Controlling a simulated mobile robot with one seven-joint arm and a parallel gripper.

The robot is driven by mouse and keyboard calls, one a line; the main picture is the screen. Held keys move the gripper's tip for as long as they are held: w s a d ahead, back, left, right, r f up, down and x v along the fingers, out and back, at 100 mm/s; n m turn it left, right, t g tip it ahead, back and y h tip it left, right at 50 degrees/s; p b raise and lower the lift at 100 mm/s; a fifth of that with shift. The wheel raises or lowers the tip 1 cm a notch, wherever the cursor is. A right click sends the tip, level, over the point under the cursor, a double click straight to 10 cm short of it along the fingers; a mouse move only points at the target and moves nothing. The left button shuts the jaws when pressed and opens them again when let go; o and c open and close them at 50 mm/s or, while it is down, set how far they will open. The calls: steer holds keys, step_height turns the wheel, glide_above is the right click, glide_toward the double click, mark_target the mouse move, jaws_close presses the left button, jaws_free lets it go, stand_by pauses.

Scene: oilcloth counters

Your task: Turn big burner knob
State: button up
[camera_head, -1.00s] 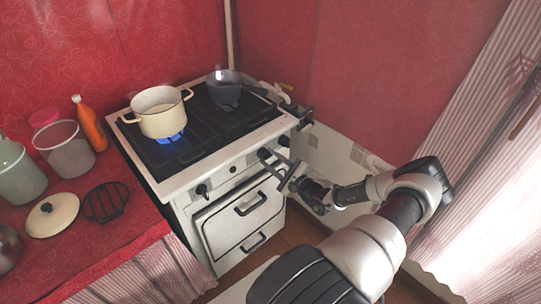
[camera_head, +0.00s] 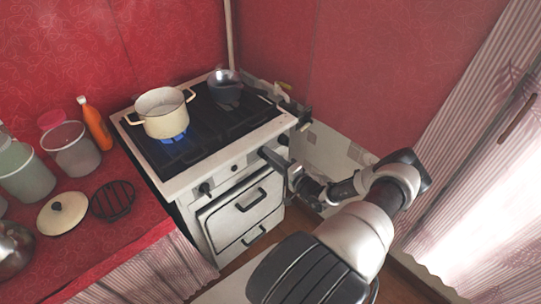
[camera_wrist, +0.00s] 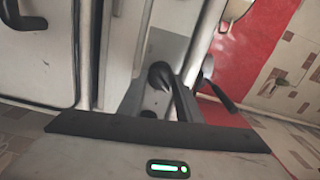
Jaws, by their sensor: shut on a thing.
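The stove's front panel (camera_head: 222,172) carries dark knobs. A left knob (camera_head: 204,188) stands clear of my gripper, and another knob (camera_head: 284,140) is at the right end. My gripper (camera_head: 272,157) is at the right part of the panel and hides what it holds in the head view. In the wrist view my gripper (camera_wrist: 160,88) is shut on a dark round knob (camera_wrist: 160,72), with a finger on either side. I cannot tell how far the held knob is turned.
A cream pot (camera_head: 163,113) stands over a lit blue flame (camera_head: 174,138). A grey pan (camera_head: 225,88) sits at the back. Oven door handles (camera_head: 251,200) project below the panel. The left counter (camera_head: 130,232) holds a lid, a black trivet, jars and an orange bottle.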

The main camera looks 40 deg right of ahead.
steer(key=shift+a+r+n+p, duration=0.1)
steer(key=shift+n+p, duration=1.45)
steer(key=shift+n, duration=2.25)
steer(key=o, duration=1)
steer(key=shift+o, duration=0.2)
steer(key=s+d+b, duration=0.1)
steer(key=s, duration=1.6)
steer(key=shift+s+d, duration=0.2)
